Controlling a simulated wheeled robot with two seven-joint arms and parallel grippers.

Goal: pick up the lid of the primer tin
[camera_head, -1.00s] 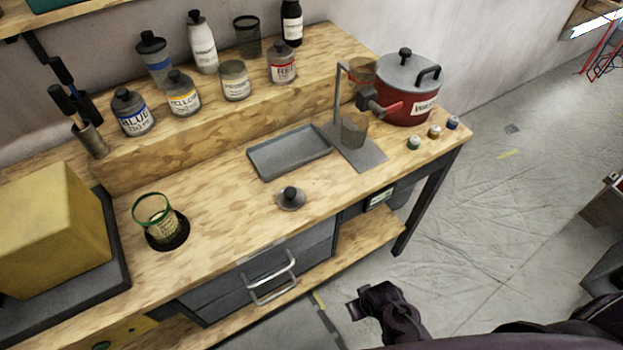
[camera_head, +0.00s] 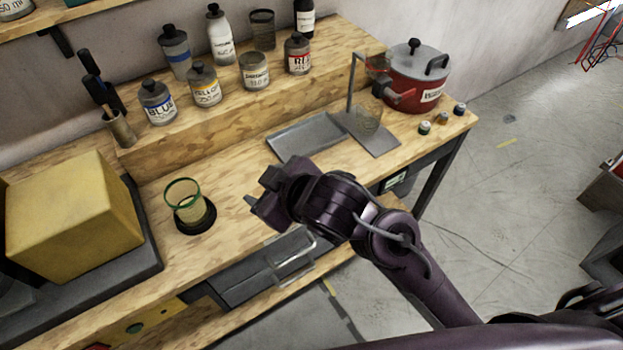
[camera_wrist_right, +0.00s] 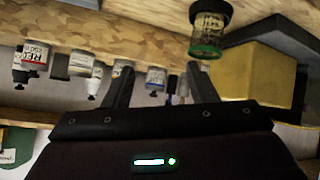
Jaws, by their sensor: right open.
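The primer tin (camera_head: 254,72) stands on the raised shelf of the bench, a grey open-topped tin with a pale label. A round grey lid with a dark knob lay on the bench top in the earlier head view; my right arm now covers that spot. The lid does not show in the right wrist view either. My right gripper (camera_head: 262,191) is over the bench top, left of that spot in the picture. Its two fingers (camera_wrist_right: 160,88) stand wide apart in the wrist view with nothing between them. My left gripper is out of view.
A green-rimmed glass (camera_head: 186,200) stands on a dark round base left of my gripper. A yellow block (camera_head: 75,215) is farther left. A grey tray (camera_head: 305,137) lies behind my gripper, and a red pot (camera_head: 414,80) stands at the back right. Labelled bottles line the shelf.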

